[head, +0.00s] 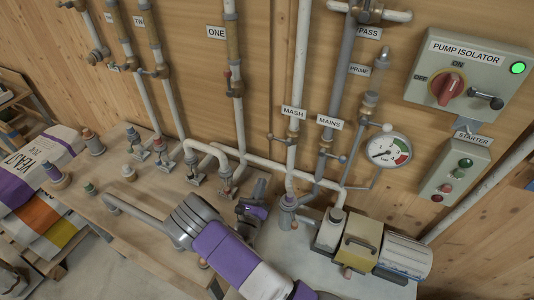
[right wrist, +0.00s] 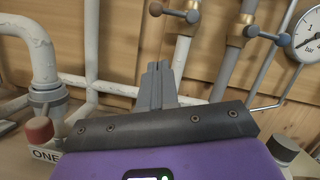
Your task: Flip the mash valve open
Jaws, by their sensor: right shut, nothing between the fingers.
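The mash valve (head: 292,138) sits on the white vertical pipe below the MASH label (head: 292,112) in the head view. Its small lever points left, across the pipe. In the right wrist view the brass mash valve (right wrist: 184,24) is at the top middle, with its lever's end out to the left. My right gripper (head: 262,186) is below and left of the valve, apart from it. In the right wrist view its grey fingers (right wrist: 158,68) are together and empty, pointing up toward the wall pipes. My left gripper is in neither view.
The mains valve (head: 325,153) is close on the right, with its lever out right. A pressure gauge (head: 389,150) is beyond it. White pipes cross just behind my gripper. A pump (head: 361,244) stands at lower right. The bench (head: 110,170) at left holds several pipe fittings.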

